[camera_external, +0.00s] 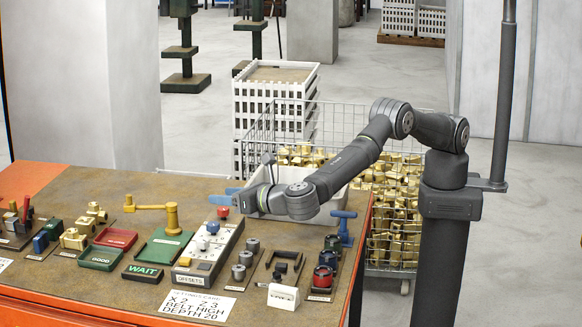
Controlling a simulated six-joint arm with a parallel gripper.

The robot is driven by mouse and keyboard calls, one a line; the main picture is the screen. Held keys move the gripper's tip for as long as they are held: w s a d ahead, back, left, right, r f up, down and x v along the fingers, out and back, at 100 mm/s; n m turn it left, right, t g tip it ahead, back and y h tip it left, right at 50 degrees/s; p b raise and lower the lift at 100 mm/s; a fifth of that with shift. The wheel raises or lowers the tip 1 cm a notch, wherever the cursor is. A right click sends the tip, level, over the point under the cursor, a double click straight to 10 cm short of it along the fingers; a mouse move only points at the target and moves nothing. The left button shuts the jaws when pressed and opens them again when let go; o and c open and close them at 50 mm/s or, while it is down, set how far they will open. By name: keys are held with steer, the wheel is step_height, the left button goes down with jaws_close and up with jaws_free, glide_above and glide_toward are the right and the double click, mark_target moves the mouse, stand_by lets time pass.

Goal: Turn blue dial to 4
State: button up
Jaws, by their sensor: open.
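The offsets panel (193,273) is a grey sloped box on the workbench with a row of knobs. The dial's pointer and numbers are too small to read. My gripper (226,195) has blue fingers pointing left and is open, with nothing visible between them. It is above and behind the panel's far end, near the red knob and apart from the blue dial.
A settings card (197,303) lies in front of the panel. Grey cylinders (245,258), a blue-handled clamp (342,228) and red-topped parts (325,273) stand to the right. A green fixture with a brass arm (165,243) is left. A white bin (305,201) is behind my gripper.

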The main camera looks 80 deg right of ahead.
step_height(320, 180, up, 3)
steer(key=w+d+n+t+y, duration=0.2)
steer(key=n+y, duration=0.1)
steer(key=y, duration=0.1)
steer(key=n+g+y, duration=0.6)
steer(key=n+y, duration=0.2)
glide_toward(215, 224)
steer(key=x, duration=0.8)
steer(key=shift+w+f, duration=0.1)
steer(key=shift+w, duration=0.15)
steer(key=shift+c, duration=0.2)
steer(key=c, duration=0.9)
